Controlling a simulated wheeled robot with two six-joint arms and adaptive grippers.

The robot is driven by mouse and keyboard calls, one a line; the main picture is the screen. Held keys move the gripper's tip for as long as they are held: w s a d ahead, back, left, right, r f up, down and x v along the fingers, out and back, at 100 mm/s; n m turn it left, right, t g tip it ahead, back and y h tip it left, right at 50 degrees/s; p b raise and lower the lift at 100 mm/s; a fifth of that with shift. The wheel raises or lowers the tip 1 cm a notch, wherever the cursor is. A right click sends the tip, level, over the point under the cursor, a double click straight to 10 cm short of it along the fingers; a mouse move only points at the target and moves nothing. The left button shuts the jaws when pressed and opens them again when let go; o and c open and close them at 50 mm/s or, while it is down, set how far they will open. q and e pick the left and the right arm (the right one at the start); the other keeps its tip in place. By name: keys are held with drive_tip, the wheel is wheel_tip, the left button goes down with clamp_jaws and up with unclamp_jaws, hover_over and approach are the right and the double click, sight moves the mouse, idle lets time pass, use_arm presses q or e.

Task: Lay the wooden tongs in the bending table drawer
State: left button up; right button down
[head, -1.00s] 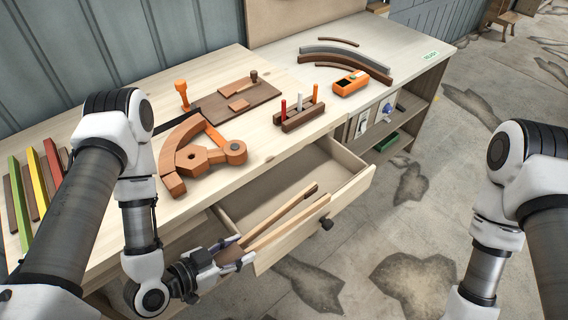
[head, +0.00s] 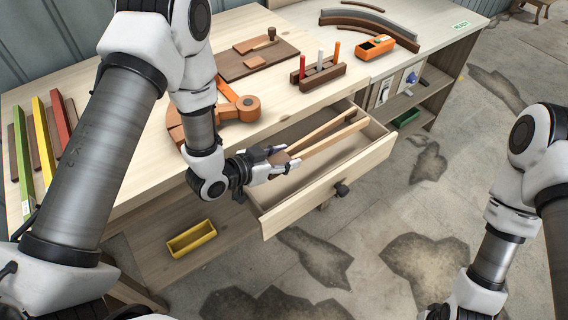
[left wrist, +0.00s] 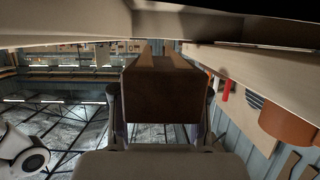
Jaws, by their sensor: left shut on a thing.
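The wooden tongs (head: 322,138) have two pale legs and a dark brown hinge end. My left gripper (head: 279,162) is shut on that hinge end. In the left wrist view the brown hinge block of the tongs (left wrist: 160,92) fills the space between the fingers, with the legs running away from me. The bending table drawer (head: 335,184) is pulled open, with a dark knob on its front. The tongs lie over the drawer's opening, legs pointing to its far right. I cannot tell whether they touch the drawer's floor.
The tabletop above the drawer holds a peg rack (head: 318,77), an orange box (head: 375,46), a brown board (head: 258,58) and an orange-brown curved form (head: 228,108). A yellow tray (head: 191,239) sits below, left of the drawer. Floor in front is free.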

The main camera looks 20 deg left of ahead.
use_arm(q)
wheel_tip(320, 180, down, 3)
drive_tip(key=shift+f, duration=0.1)
drive_tip(key=shift+s+f, duration=0.1)
drive_tip(key=shift+f, duration=0.05)
drive_tip(key=shift+f+b, duration=0.35)
drive_tip(key=shift+f, duration=0.1)
drive_tip(key=o, duration=1.3)
drive_tip(key=shift+c, duration=0.2)
drive_tip(key=shift+r, duration=0.1)
